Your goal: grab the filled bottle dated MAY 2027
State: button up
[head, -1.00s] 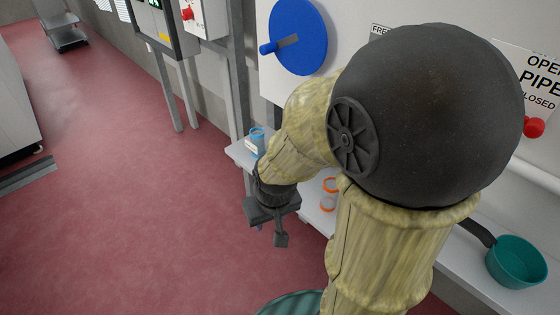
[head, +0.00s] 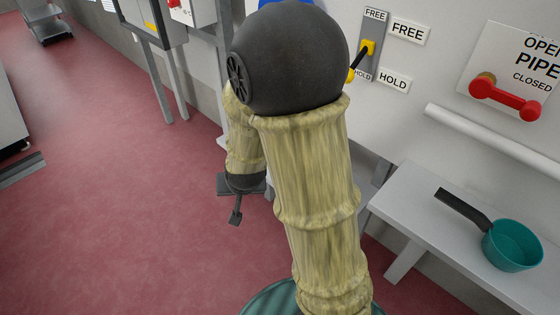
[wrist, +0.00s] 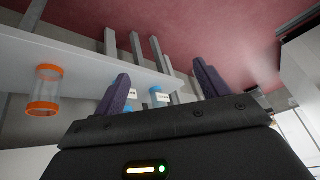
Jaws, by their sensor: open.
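In the wrist view, a blue bottle with a white label (wrist: 159,97) shows between my fingers, beyond them, near the end of a white shelf (wrist: 85,60). A second white-labelled blue item (wrist: 131,95) is partly hidden behind the left finger. The label text is too small to read, and I cannot tell which is filled. My gripper (wrist: 160,70) is open with nothing between its fingers. In the head view my gripper (head: 237,215) hangs over the red floor, and my arm hides the bottles.
A clear cylinder with orange rims (wrist: 45,90) is at the left in the wrist view. In the head view, a teal pan (head: 512,246) sits on a white bench (head: 430,225) at right. A yellow lever (head: 366,48) and red pipe handle (head: 505,97) are on the wall.

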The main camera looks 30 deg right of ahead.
jog(key=w+d+f+m+t+h+b, duration=0.1)
jog(key=w+d+f+m+t+h, duration=0.4)
jog(key=h, duration=0.8)
notch_tip(320, 180, down, 2)
jog(key=shift+w+d+m+t+b, duration=0.3)
jog(key=shift+d+m+t, duration=0.25)
jog(key=shift+d, duration=0.3)
jog(key=shift+d, duration=0.1)
jog(key=x, duration=1.2)
jog(key=shift+r+b, duration=0.1)
jog(key=shift+b, duration=0.3)
jog(key=shift+w+d, duration=0.1)
